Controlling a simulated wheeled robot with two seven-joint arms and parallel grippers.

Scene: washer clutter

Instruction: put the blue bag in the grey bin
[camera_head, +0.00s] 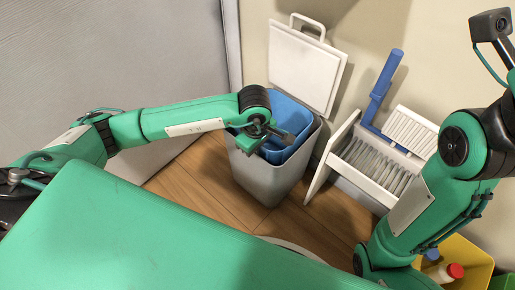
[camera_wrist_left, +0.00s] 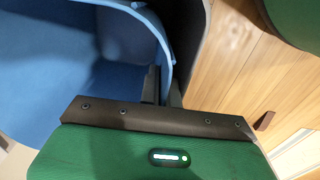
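The grey bin (camera_head: 262,182) stands on the wooden floor, its white lid (camera_head: 303,68) raised against the wall. The blue bag (camera_head: 291,118) is inside the bin, with its open top and upper edge showing above the bin's near rim. My left gripper (camera_head: 268,130) is over the near side of the bin and hides part of both rims. In the left wrist view, its dark fingers (camera_wrist_left: 163,88) stand close together on either side of the blue bag's wall (camera_wrist_left: 110,45). The grey bin's wall (camera_wrist_left: 187,40) shows just outside the bag. My right gripper is out of view.
A white slatted rack (camera_head: 375,170) with a blue-handled tool (camera_head: 384,80) stands right of the bin. A yellow container (camera_head: 465,262) with a red-capped bottle (camera_head: 447,272) is at the lower right. A large pale panel (camera_head: 110,50) rises at the left.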

